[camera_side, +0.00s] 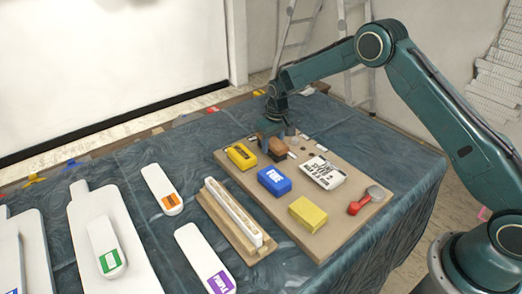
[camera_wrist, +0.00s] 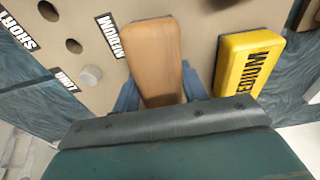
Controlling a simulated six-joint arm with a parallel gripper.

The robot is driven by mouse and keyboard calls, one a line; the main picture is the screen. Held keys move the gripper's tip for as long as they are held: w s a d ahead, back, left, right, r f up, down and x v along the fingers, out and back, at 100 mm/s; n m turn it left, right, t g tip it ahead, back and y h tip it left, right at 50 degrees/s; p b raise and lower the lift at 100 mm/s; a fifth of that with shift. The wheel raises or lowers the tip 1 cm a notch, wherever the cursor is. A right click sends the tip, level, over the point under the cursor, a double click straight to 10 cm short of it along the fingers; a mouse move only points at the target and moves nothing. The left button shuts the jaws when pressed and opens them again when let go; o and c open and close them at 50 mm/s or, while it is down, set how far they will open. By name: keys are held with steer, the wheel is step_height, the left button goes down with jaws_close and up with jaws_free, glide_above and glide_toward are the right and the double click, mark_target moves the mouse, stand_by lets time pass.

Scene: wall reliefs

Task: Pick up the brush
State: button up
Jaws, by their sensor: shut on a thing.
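The brush appears to be the brown wooden block (camera_side: 278,147) at the back of the tan board. It also shows in the wrist view (camera_wrist: 157,50), upper centre, as a rounded wooden piece; no bristles are visible. My gripper (camera_side: 271,140) is over it, pointing down. In the wrist view, the blue fingers of my gripper (camera_wrist: 158,92) are on either side of the wooden block and shut on it. The block's underside is hidden, so I cannot tell whether it touches the board.
A yellow block (camera_side: 241,156) marked MEDIUM is close beside the brush. The tan board (camera_side: 315,245) also bears a blue block (camera_side: 274,181), a white lettered block (camera_side: 322,172), a yellow sponge-like block (camera_side: 308,213) and a red-handled tool (camera_side: 366,200). White paddle-shaped pieces (camera_side: 95,225) lie left.

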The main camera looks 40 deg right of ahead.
mark_target(272, 139)
step_height(272, 139, up, 20)
steer(key=shift+f, duration=0.15)
stand_by(0.4)
stand_by(0.4)
steer(key=shift+o, duration=1.2)
steer(key=shift+c, duration=0.4)
steer(key=a+f, duration=0.3)
steer(key=a, duration=0.8)
steer(key=shift+w+f, duration=0.15)
steer(key=shift+f, duration=0.2)
steer(key=a+f, duration=0.1)
steer(key=a, duration=0.3)
steer(key=s+a+f, duration=0.1)
steer(key=a+f, duration=0.1)
steer(key=a, duration=0.2)
steer(key=s+a+f, duration=0.1)
steer(key=a, duration=0.4)
steer(key=shift+s+f, duration=0.15)
steer(key=shift+s, duration=0.1)
steer(key=shift+c, duration=0.2)
steer(key=shift+f, duration=0.1)
